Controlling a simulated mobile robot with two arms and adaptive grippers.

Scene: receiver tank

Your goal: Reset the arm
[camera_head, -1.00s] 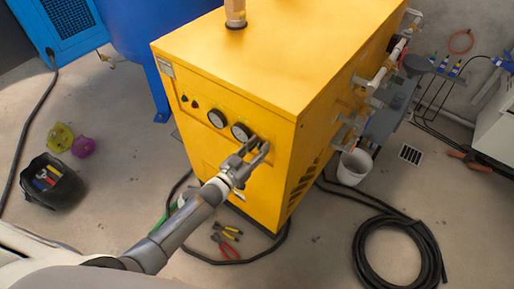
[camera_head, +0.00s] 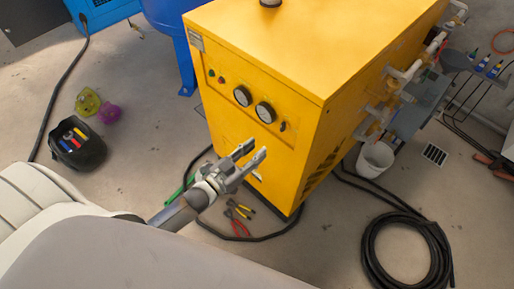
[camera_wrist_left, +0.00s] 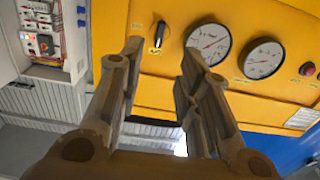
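My left gripper (camera_head: 249,159) is open and empty in front of the yellow machine (camera_head: 270,55), below its gauges. In the left wrist view the two fingers of the left gripper (camera_wrist_left: 160,70) are spread apart with nothing between them. Beyond them the yellow panel (camera_wrist_left: 150,100) shows a black switch knob (camera_wrist_left: 159,36) and two round gauges (camera_wrist_left: 208,44). The knob (camera_head: 283,127) also shows in the head view, to the right of the gauges and apart from the gripper. My right gripper is in neither view.
Pliers (camera_head: 239,216) lie on the floor near the machine's base. A black hose coil (camera_head: 407,250) and a white bucket (camera_head: 374,159) are at the right. A black bin (camera_head: 78,146) with coloured items stands at the left. A blue tank (camera_head: 190,20) stands behind.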

